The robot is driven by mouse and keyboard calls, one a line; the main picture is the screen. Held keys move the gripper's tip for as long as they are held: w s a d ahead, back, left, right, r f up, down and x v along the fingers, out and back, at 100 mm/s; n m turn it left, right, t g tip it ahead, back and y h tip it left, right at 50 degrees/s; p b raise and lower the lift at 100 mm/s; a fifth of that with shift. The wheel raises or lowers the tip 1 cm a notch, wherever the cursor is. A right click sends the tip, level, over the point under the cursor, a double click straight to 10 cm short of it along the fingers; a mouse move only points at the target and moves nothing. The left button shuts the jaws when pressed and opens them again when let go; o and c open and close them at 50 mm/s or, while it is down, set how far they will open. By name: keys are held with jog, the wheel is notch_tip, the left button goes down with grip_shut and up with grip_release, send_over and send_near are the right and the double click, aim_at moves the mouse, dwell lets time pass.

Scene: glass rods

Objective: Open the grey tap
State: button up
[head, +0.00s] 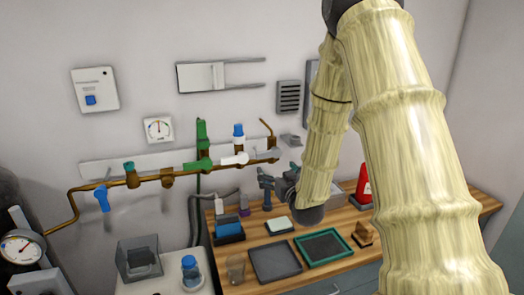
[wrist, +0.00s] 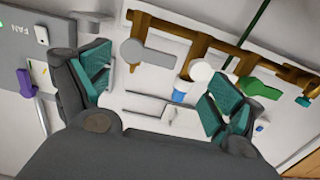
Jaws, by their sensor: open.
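The grey tap (head: 266,155) is at the right end of the brown pipe on the wall. In the wrist view its round hub and flat lever (wrist: 150,55) show between and beyond my fingers, with the lever lying along the pipe. My gripper (head: 267,184) is below the tap in the head view. In the wrist view my gripper (wrist: 160,85) has its teal-padded fingers wide apart with nothing between them. No contact with the tap shows.
A white tap (head: 235,159), green tap (head: 203,163) and blue tap (head: 102,198) sit along the same pipe. A wooden bench (head: 235,288) below holds trays, including a green-rimmed tray (head: 345,236). A red bottle (head: 365,187) stands to the right.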

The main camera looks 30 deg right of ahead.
aim_at(267, 157)
jog(key=p+x, duration=0.1)
jog(key=x, duration=0.3)
jog(key=r+p+x, duration=0.1)
jog(key=x, duration=0.2)
jog(key=r+p+x, duration=0.1)
jog(key=x, duration=0.3)
jog(key=shift+w+d+r+p, duration=0.25)
jog(key=shift+d+p, duration=0.1)
jog(key=shift+d, duration=0.05)
jog(key=c, duration=1.5)
jog(key=shift+o, duration=0.2)
jog(key=f+n+b, duration=0.1)
jog(key=b, duration=0.1)
jog(key=shift+a+b, duration=0.1)
jog(key=shift+b, duration=0.2)
jog(key=n+b, duration=0.3)
jog(key=shift+f, duration=0.4)
jog(key=shift+n+b, duration=0.4)
jog(key=shift+n, duration=0.2)
